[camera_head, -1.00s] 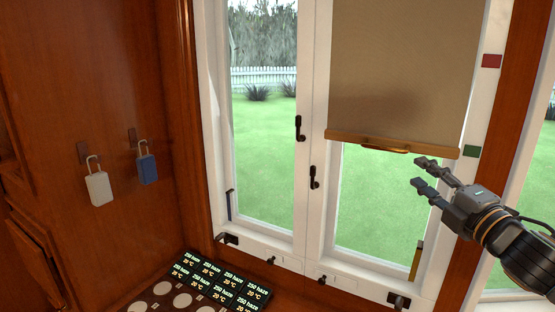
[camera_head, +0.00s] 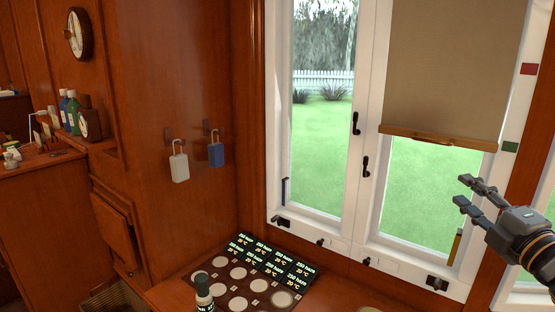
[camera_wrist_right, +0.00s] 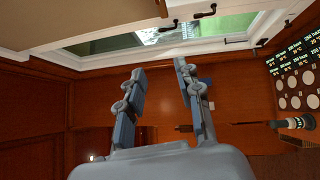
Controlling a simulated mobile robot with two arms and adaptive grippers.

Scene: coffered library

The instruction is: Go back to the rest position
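My right gripper (camera_head: 463,190) is open and empty at the right of the head view, in front of the window and below the blind (camera_head: 445,70). The beige blind has a wooden bottom bar and hangs partway down the right window pane. In the right wrist view my right gripper (camera_wrist_right: 155,85) also shows with its two fingers apart and nothing between them. My left gripper is not in either view.
Below the window a dark panel with round pale discs (camera_head: 237,272) and several lit labels lies on the wooden surface, with a dark bottle (camera_head: 203,292) beside it. Bottles (camera_head: 72,110) stand on the left shelf.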

